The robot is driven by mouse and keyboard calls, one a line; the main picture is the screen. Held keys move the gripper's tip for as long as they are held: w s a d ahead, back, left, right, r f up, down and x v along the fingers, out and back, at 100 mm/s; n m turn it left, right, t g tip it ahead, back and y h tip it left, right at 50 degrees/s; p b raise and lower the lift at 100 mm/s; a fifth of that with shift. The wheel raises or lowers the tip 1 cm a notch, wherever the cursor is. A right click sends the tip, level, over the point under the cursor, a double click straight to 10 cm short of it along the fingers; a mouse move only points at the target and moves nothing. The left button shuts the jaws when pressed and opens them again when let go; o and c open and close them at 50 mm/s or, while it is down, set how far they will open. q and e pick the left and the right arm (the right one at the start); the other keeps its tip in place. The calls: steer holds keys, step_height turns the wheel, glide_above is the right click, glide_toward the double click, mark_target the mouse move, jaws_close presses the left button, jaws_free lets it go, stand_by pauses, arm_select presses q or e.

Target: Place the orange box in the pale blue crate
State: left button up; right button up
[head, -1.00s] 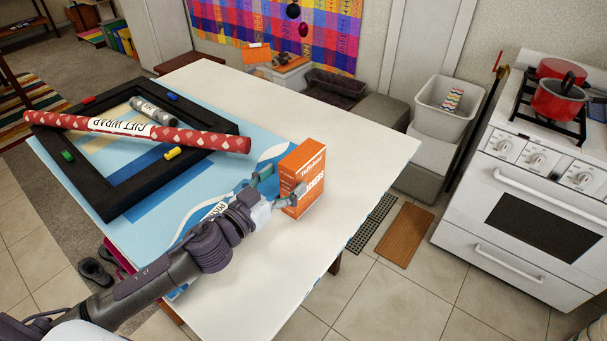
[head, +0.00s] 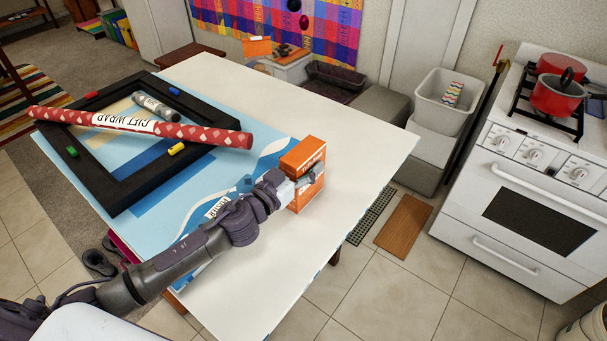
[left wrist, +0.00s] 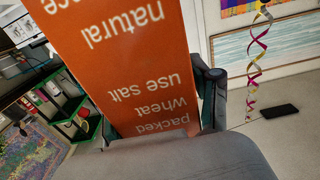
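The orange box (head: 301,174) stands upright near the right part of the white table. My left gripper (head: 301,183) is at the box, with one finger over its right side and the other hidden in the head view. In the left wrist view, the orange box (left wrist: 130,70) fills the space in front of the palm, with a finger (left wrist: 212,95) close along its right edge. Whether the fingers press on it is unclear. A pale, greyish open crate (head: 431,103), probably the pale blue one, tops a stack beyond the table and holds a zigzag-patterned box. My right gripper is not visible.
The table (head: 365,165) also carries a black frame (head: 110,195), a red gift-wrap roll (head: 200,134) and a grey cylinder (head: 155,106). A dark crate (head: 337,75) and closed grey crates stand behind. A white stove (head: 530,225) is at right; floor lies between.

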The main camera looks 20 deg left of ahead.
arm_select(q)
steer(key=c, duration=0.8)
